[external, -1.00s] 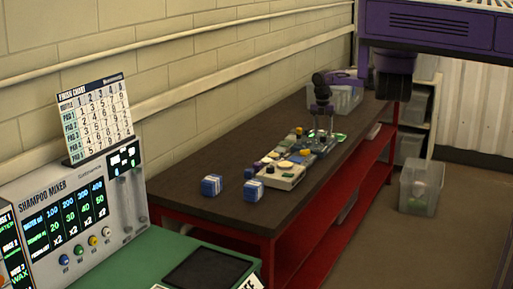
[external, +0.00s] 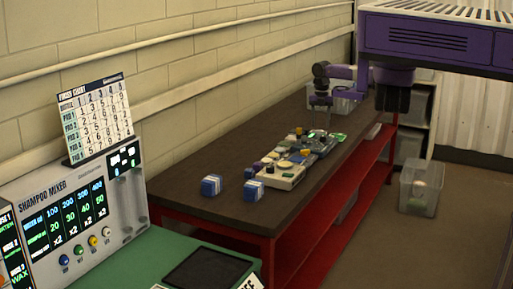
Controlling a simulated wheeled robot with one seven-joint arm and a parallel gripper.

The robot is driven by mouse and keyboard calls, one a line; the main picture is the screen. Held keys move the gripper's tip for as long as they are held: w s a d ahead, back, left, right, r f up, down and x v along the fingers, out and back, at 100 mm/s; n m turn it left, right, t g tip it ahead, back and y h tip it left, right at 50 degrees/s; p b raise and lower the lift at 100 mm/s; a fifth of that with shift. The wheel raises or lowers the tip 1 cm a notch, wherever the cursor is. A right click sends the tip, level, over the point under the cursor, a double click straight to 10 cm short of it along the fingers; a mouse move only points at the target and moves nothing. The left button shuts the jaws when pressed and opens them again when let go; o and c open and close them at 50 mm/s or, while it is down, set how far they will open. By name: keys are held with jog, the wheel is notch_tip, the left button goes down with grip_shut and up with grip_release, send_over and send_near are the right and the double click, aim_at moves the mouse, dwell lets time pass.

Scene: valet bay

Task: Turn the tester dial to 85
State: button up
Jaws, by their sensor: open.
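The tester dial is too small to make out; a flat row of small devices (external: 284,172) lies along the middle of the dark workbench, and one of them may be the tester. A teal-grey unit with a light round top (external: 317,134) sits at the far end of that row. My gripper (external: 320,122) points down just above this far unit, with open jaws. I cannot tell whether the fingertips touch anything. No dial reading is legible.
A clear bin (external: 347,98) stands at the back. A shampoo mixer (external: 75,220) is at the near left. Another clear bin (external: 420,188) stands on the floor.

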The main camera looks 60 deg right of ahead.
aim_at(323, 136)
jog(key=shift+w+a+f+n+t+b, duration=0.15)
jog(key=shift+a+f+n+b, duration=0.15)
jog(key=shift+f+b, duration=0.35)
jog(key=shift+s+a+f+n+t+b, duration=0.1)
jog(key=shift+a+f+n+t+b, duration=0.1)
jog(key=shift+f+n+b, duration=0.3)
jog(key=shift+a+f+n+b, duration=0.25)
jog(key=shift+n+b, duration=0.25)
jog(key=shift+b, duration=0.75)
jog(key=n+b, duration=0.1)
jog(key=b, duration=0.1)
jog(key=n+t+b, duration=0.1)
jog(key=b, duration=0.1)
jog(key=shift+s+r+t+h+b, duration=0.1)
jog(key=shift+s+t+h+b, duration=0.1)
jog(key=shift+t+h+b, duration=0.15)
jog(key=shift+s+r+n+b, duration=0.15)
jog(key=shift+s+n+b, duration=0.15)
jog(key=shift+n+b, duration=0.6)
jog(key=s+d+r+n+t+h+b, duration=0.1)
jog(key=s+r+n+t+h+b, duration=0.15)
jog(key=b, duration=0.25)
jog(key=shift+g+y, duration=0.45)
jog(key=shift+y, duration=0.05)
jog(key=shift+s+x, duration=0.15)
jog(key=shift+x, duration=1.7)
jog(key=shift+s+x, duration=0.15)
jog(key=shift+x, duration=1.65)
jog(key=shift+d, duration=0.15)
